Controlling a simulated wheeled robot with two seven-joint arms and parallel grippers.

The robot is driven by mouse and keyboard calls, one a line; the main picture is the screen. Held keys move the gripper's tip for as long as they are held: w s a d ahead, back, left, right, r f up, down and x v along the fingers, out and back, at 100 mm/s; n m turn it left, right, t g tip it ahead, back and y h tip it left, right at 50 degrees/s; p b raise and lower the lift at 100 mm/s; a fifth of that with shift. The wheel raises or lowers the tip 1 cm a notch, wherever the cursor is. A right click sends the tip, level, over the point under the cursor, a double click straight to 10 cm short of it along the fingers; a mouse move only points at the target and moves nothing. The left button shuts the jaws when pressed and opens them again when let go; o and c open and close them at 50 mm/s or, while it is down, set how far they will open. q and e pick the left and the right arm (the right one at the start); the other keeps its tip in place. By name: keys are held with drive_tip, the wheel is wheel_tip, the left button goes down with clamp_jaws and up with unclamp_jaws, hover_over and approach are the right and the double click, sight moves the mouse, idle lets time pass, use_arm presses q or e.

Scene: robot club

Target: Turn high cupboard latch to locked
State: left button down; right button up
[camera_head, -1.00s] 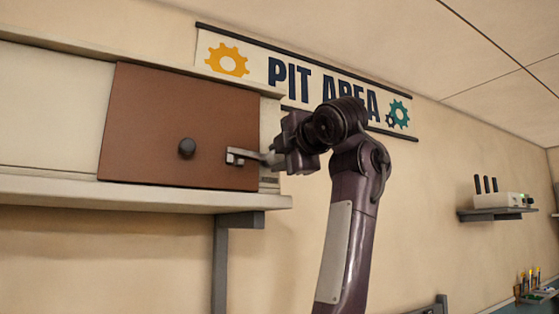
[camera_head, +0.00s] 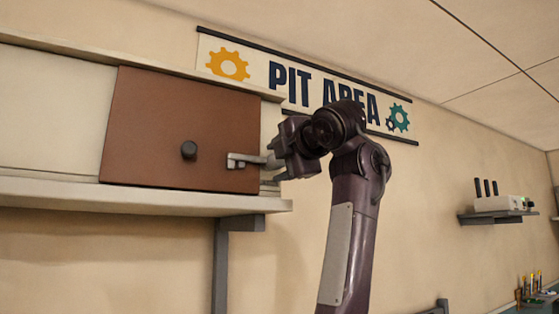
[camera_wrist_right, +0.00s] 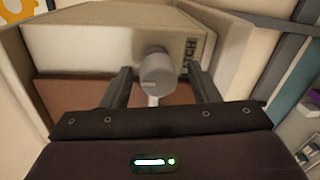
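The high cupboard has a closed brown door (camera_head: 150,125) with a dark round knob (camera_head: 188,150). The grey latch (camera_head: 240,160) is at the door's right edge; its bar looks roughly level across the edge. My right gripper (camera_head: 272,165) is at the latch from the right. In the right wrist view, the latch's round grey hub (camera_wrist_right: 156,72) stands between the fingers of the right gripper (camera_wrist_right: 162,88), with a visible gap on each side. The fingers are open, and a thin bar runs from the hub toward the brown door. My left gripper is not in view.
A pale shelf ledge (camera_head: 120,200) runs below the cupboard, on a grey bracket (camera_head: 220,260). The PIT AREA sign (camera_head: 300,80) is on the wall behind my right arm. A small shelf (camera_head: 495,216) with a white device is far right, clear of the arm.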

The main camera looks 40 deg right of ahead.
drive_tip(key=b+v, duration=0.4)
drive_tip(key=v, duration=0.3)
drive_tip(key=shift+s, duration=0.4)
